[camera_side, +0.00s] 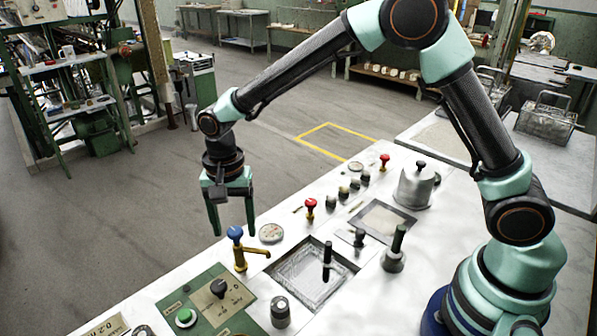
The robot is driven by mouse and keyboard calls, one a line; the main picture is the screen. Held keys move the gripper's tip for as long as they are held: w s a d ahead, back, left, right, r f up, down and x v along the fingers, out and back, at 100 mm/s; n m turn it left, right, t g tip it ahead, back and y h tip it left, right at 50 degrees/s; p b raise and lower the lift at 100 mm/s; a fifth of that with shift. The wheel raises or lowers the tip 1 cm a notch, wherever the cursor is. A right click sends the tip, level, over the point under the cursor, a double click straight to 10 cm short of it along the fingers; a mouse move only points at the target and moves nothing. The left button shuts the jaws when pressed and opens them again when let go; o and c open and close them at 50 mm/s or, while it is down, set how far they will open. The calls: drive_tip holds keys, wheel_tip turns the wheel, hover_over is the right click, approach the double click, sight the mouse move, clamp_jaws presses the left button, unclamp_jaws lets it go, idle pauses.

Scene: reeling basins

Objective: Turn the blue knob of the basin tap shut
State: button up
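The basin tap (244,257) is a brass tap standing at the left edge of the white worktop, with its spout pointing right toward a sunken basin (268,276). The blue knob (235,233) sits on top of the tap. My gripper (233,230) hangs pointing down close to the knob in the picture, its two pale green fingers spread apart. The fingers look empty, one tip to the left of the knob and one to the right. I cannot tell from this one view whether the knob is between them or how much depth separates them.
Two red knobs (310,203) stand further back on the worktop (180,283). A green control panel (207,303) with a black knob and a green button is at front left. A black handle (399,238) and a metal pot (414,188) stand to the right.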

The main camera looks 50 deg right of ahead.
sight(236, 230)
wheel_tip(236, 230, up, 12)
idle(0.6)
drive_tip(key=shift+d+r, duration=0.1)
drive_tip(key=shift+r, duration=0.05)
drive_tip(key=s+d+r+n+t, duration=0.3)
drive_tip(key=s+d+n+t, duration=0.2)
drive_tip(key=s+d+n, duration=0.4)
drive_tip(key=s+d, duration=0.5)
drive_tip(key=d, duration=0.3)
drive_tip(key=shift+d+r+t, duration=0.15)
drive_tip(key=shift+t, duration=0.15)
